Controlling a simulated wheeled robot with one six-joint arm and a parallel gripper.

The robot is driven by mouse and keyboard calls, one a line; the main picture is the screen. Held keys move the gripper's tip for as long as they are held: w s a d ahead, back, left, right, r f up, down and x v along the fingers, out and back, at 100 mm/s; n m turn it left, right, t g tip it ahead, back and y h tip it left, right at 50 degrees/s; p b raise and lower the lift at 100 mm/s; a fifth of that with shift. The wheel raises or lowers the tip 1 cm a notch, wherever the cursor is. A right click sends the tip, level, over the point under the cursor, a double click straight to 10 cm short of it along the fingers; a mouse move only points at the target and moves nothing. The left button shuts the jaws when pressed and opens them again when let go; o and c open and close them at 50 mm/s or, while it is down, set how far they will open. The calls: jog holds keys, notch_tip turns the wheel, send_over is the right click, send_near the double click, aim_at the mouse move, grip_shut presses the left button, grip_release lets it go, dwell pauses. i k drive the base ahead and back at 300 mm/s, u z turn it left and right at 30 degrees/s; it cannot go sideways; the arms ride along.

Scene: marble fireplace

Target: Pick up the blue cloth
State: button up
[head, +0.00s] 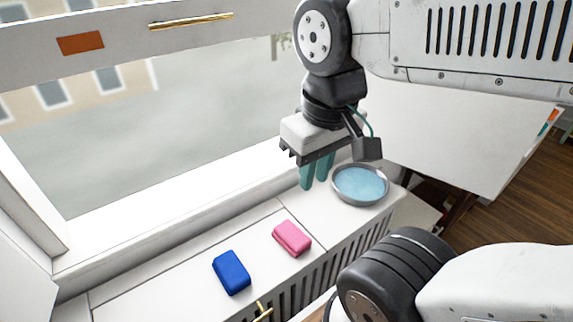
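The blue cloth (231,272) looks like a thick, rounded, folded block. It lies flat on the white sill in the lower middle of the head view. My gripper (314,184) hangs above the sill, up and to the right of the blue cloth and well apart from it. Its two teal fingers point down with a narrow gap between them, and nothing shows in that gap. The blue cloth is fully in view.
A pink block (292,238) lies right of the blue cloth. A grey bowl (336,197) of light-blue liquid stands farther right, close to my fingers in the picture. A window frame (180,208) borders the sill behind. A brass handle (263,312) shows below. The sill left of the cloth is clear.

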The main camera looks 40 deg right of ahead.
aim_at(232, 275)
jog(key=z, duration=0.05)
jog(key=k, duration=1)
jog(key=u, duration=0.9)
jog(key=i, duration=0.7)
jog(key=u, duration=0.2)
